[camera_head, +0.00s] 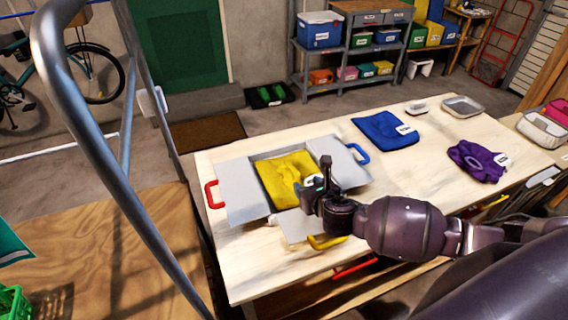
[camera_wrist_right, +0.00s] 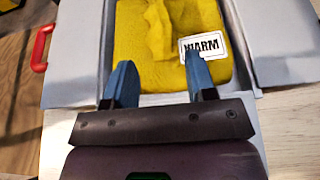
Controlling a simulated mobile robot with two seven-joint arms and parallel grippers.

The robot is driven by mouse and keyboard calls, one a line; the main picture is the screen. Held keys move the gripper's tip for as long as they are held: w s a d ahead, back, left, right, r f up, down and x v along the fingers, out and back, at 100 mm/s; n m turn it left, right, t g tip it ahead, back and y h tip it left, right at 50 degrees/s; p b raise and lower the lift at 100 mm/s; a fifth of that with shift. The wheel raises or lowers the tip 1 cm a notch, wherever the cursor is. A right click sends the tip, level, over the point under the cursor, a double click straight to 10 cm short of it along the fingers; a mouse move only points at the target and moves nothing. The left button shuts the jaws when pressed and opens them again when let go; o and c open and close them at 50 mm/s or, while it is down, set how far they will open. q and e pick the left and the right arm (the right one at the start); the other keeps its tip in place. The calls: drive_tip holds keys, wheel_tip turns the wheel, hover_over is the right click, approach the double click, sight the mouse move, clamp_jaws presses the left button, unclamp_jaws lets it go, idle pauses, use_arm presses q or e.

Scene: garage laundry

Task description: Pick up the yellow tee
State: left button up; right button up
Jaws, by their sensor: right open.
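The yellow tee (camera_head: 287,178) lies folded on a grey folding board (camera_head: 243,188) on the table. In the right wrist view the tee (camera_wrist_right: 135,45) shows a raised fold and a white label reading "WARM" (camera_wrist_right: 203,46). My right gripper (camera_head: 318,178) is over the near right part of the tee. In the wrist view its two blue-grey fingers (camera_wrist_right: 160,85) are apart with nothing held between them, at the tee's near edge. I cannot tell whether the fingers touch the cloth. My left gripper does not show.
The board has red, blue and yellow handles. A blue folded garment (camera_head: 385,130) and a purple garment (camera_head: 476,162) lie to the right on the table (camera_head: 420,180). A grey tray (camera_head: 462,106) and a brush (camera_head: 416,108) are at the back. A metal frame (camera_head: 100,160) stands at left.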

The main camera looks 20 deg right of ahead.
sight(293, 168)
drive_tip(key=shift+w+f, duration=0.1)
drive_tip(key=shift+w, duration=0.35)
drive_tip(key=x, duration=0.4)
drive_tip(key=shift+w, duration=0.15)
drive_tip(key=shift+w+d+f, duration=0.1)
drive_tip(key=shift+w, duration=0.45)
drive_tip(key=x, duration=0.4)
drive_tip(key=shift+d+r, duration=0.2)
drive_tip(key=shift+r, duration=0.05)
drive_tip(key=shift+w+f, duration=0.25)
drive_tip(key=shift+w, duration=0.2)
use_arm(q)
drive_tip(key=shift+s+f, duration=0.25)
use_arm(e)
drive_tip(key=c, duration=0.9)
clamp_jaws()
